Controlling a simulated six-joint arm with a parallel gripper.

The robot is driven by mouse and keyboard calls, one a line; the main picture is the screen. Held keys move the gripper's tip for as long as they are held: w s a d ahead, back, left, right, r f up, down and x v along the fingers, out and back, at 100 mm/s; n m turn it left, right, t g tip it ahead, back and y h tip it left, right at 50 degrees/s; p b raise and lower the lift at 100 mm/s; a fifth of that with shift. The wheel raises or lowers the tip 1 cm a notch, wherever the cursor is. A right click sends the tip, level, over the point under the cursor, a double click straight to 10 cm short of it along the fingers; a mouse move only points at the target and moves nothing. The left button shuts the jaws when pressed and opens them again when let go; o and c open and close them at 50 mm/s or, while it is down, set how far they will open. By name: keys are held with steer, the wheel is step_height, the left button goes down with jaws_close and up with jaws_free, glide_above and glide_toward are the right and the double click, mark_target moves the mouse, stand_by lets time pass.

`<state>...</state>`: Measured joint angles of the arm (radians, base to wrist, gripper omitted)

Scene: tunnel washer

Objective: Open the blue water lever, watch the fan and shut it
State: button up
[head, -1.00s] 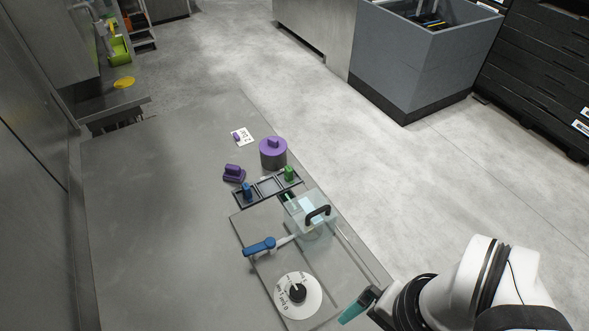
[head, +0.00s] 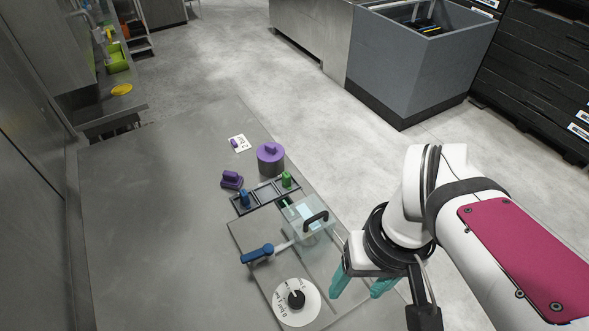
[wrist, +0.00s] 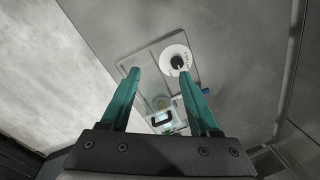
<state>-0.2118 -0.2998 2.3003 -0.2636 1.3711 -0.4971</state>
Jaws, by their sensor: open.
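A white dial (head: 297,302) with a black knob sits on the board in front of the lever. My gripper (head: 358,291) has teal fingers and is open and empty, to the right of the dial and lever, apart from both. In the wrist view my fingers (wrist: 163,80) are spread, with the dial and the clear box seen beyond them. I cannot make out a fan.
A dark tray (head: 266,194) behind the board holds a blue peg (head: 245,198) and a green peg (head: 286,179). The left of the table is clear.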

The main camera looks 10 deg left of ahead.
steer(key=w+a+n, duration=0.1)
steer(key=a+n, duration=0.1)
steer(key=w+a+n, duration=0.2)
steer(key=n, duration=0.1)
steer(key=w+a+n, duration=0.2)
steer(key=shift+w+a+r+n+h, duration=0.1)
steer(key=shift+n+h, duration=0.3)
steer(key=shift+c, duration=0.2)
steer(key=n, duration=1.5)
glide_above(249, 256)
step_height(249, 256, down, 4)
steer(key=r, duration=0.1)
steer(key=shift+h, duration=0.3)
step_height(249, 256, down, 16)
jaws_close()
